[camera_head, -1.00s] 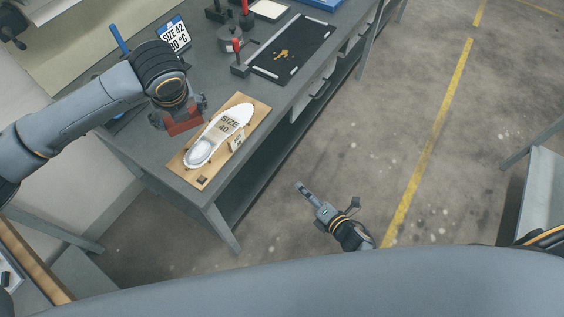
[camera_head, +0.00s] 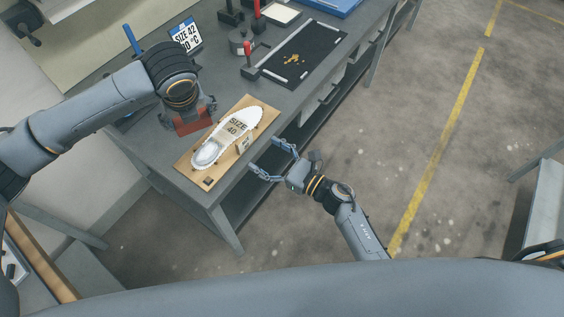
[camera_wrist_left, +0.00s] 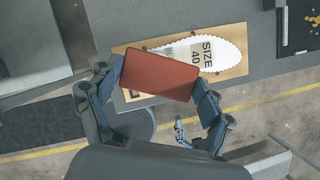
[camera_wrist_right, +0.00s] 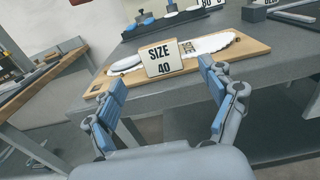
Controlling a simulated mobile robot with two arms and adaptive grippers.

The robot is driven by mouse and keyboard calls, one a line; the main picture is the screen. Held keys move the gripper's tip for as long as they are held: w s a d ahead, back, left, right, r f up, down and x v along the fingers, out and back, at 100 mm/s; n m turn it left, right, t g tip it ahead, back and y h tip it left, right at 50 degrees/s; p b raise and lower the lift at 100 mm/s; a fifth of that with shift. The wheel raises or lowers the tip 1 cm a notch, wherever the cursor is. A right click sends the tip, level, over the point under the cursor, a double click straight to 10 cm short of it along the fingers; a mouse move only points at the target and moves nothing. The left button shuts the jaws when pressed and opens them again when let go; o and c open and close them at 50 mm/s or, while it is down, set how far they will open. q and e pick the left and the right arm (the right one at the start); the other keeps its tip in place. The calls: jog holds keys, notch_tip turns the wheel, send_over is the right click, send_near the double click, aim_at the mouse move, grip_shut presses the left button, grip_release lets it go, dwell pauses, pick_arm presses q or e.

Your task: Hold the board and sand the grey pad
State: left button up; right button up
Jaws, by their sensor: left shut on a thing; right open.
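The wooden board (camera_head: 258,101) lies near the table's front edge. On it is a white insole (camera_head: 246,114) marked SIZE 40, with a greyish patch (camera_head: 222,139) near its heel half; I cannot tell surely that this is the grey pad. My left gripper (camera_head: 189,115) is shut on a red-brown block (camera_head: 194,123), just left of the board. The block (camera_wrist_left: 160,75) covers part of the board in the left wrist view. My right gripper (camera_head: 266,160) is open and empty, off the table's front edge, with its fingers towards the board and apart from it.
A small SIZE 40 sign (camera_wrist_right: 163,57) stands at the board's front side. A black tray (camera_head: 318,38) with yellow bits and a red-handled tool (camera_head: 249,62) are farther along the table (camera_head: 225,95). A SIZE 42 sign (camera_head: 185,35) stands behind. Open floor is at right.

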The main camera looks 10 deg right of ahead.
aim_at(246, 143)
jog(key=shift+x, duration=2.5)
jog(key=c, duration=1.4)
